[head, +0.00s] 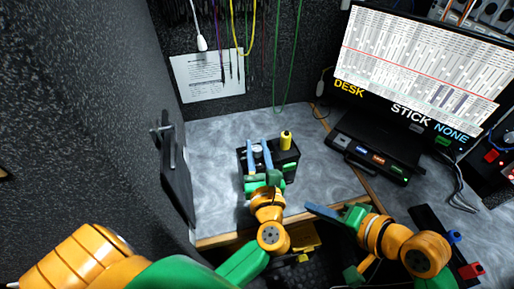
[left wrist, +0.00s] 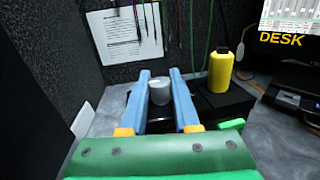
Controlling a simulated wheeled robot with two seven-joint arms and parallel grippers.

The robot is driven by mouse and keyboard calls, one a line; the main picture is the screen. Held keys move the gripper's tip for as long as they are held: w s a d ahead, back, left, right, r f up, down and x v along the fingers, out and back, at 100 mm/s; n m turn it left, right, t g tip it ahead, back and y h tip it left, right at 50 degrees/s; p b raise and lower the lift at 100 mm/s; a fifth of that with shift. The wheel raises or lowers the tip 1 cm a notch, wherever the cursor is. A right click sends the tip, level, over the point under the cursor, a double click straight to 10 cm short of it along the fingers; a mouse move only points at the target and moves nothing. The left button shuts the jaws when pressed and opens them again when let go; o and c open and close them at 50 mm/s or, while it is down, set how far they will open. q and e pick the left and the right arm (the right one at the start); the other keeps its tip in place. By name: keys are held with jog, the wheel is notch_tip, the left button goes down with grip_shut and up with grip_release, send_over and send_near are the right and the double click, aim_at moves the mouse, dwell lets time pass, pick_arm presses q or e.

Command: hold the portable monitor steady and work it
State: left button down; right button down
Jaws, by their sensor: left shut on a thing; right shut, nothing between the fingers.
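A black box (head: 290,157) stands on the grey counter, with a green-marked side at its right; I take it to be the portable monitor, though no screen of it shows. It also shows in the left wrist view (left wrist: 236,104). A grey round knob (left wrist: 160,92) is at its left part. My left gripper (head: 259,143) reaches over the box from the front and is shut on the grey knob, with a blue finger on each side. The arm hides much of the box's front. My right gripper (head: 322,213) is shut and empty, by the counter's front edge, apart from the box.
A yellow cylinder (head: 286,141) stands on the box's right part. A large screen (head: 425,65) and a black button unit (head: 375,158) are at the right. A dark panel with a handle (head: 176,170) is at the left. Cables hang behind. Counter left of the box is clear.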

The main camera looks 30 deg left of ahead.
aim_at(289, 167)
jog(key=w+a, duration=0.5)
jog(key=a, duration=0.1)
jog(key=shift+w+f+m+h, duration=0.15)
jog(key=shift+w+m+h, duration=0.15)
jog(key=shift+w+h, duration=0.1)
dwell(1.7)
jog(key=shift+w+a, duration=0.25)
jog(key=shift+a, duration=0.05)
jog(key=shift+w+a, duration=0.35)
jog(key=shift+a, duration=0.05)
dwell(0.7)
jog(key=shift+s+d, duration=0.65)
jog(key=shift+d, duration=0.05)
